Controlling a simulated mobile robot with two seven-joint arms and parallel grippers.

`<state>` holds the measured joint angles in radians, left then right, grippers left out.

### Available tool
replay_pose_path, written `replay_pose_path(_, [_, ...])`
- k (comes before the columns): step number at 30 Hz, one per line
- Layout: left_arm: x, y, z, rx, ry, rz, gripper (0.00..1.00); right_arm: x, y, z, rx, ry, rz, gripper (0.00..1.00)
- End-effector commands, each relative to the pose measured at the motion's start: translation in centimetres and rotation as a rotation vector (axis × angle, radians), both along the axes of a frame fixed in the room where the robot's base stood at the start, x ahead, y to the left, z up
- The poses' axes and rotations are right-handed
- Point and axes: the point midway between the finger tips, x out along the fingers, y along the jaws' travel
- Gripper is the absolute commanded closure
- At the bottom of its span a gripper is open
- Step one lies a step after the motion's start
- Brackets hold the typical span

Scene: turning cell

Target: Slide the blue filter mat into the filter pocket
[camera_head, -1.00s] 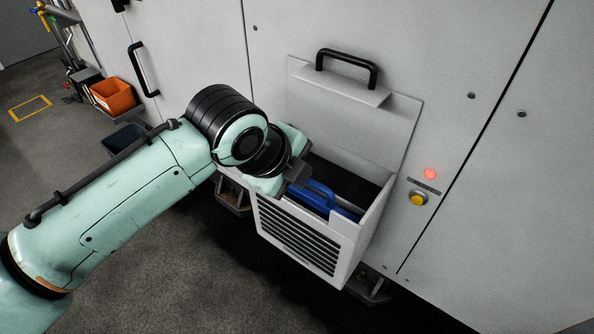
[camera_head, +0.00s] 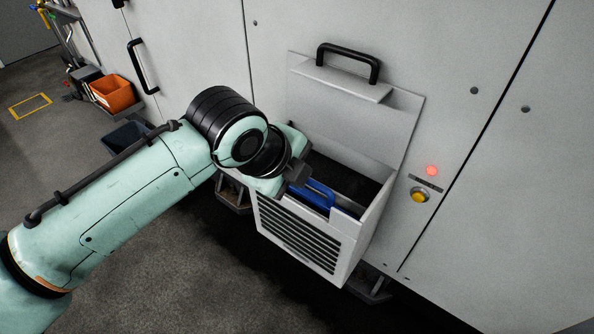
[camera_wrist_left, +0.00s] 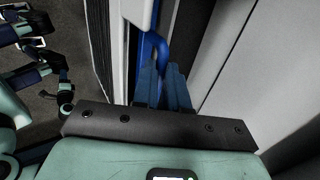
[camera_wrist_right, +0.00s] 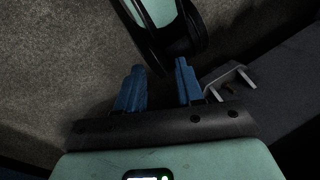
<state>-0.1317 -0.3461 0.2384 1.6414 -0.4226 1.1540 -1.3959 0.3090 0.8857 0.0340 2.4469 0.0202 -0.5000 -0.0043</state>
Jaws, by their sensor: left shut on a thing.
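The blue filter mat (camera_head: 318,197) is mostly down inside the filter pocket (camera_head: 348,240), a light grey open-topped box with a slatted front. Only its blue upper part and handle show; the rest is hidden by the pocket walls. My left gripper (camera_head: 298,175) is at the pocket's top left and shut on the mat's handle. In the left wrist view the blue handle (camera_wrist_left: 154,43) runs between the fingertips of the left gripper (camera_wrist_left: 163,72). My right gripper (camera_wrist_right: 160,70) is open and empty above the dark floor, seen only in its own wrist view.
A raised grey lid (camera_head: 350,115) with a black handle (camera_head: 348,62) stands behind the pocket. A red light (camera_head: 432,170) and yellow button (camera_head: 419,195) are on the panel to the right. An orange bin (camera_head: 112,94) stands far left. A grey bracket (camera_wrist_right: 232,80) is near my right gripper.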

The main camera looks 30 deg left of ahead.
Motion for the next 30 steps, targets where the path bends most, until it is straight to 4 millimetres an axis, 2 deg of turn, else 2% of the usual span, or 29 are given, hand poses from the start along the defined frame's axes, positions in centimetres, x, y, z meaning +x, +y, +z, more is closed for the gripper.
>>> replay_pose_path(2, [0.0, 0.0, 0.0, 0.000, -0.001, 0.000, 1.00, -0.1, 0.0, -0.2, 0.000, 0.003, 0.000, 0.63])
replay_pose_path(3, [0.0, 0.0, 0.0, 0.000, -0.001, 0.000, 0.78, -0.1, 0.0, -0.2, 0.000, 0.003, 0.000, 0.63])
replay_pose_path(5, [0.0, 0.0, 0.0, 0.000, -0.001, 0.000, 0.58, -0.1, 0.0, -0.2, 0.000, 0.003, 0.000, 0.63])
replay_pose_path(14, [0.0, 0.0, -0.1, 0.000, 0.001, 0.000, 0.57, -0.1, 0.0, -0.3, -0.001, 0.004, -0.001, 0.63])
replay_pose_path(18, [0.0, 0.0, -0.1, 0.000, 0.001, 0.000, 0.57, 0.8, -0.4, -0.4, -0.012, -0.020, -0.011, 0.63])
replay_pose_path(30, [-4.9, 0.4, 7.8, -0.001, -0.006, -0.001, 0.57, -3.2, 1.5, 3.3, 0.040, 0.085, 0.035, 0.63])
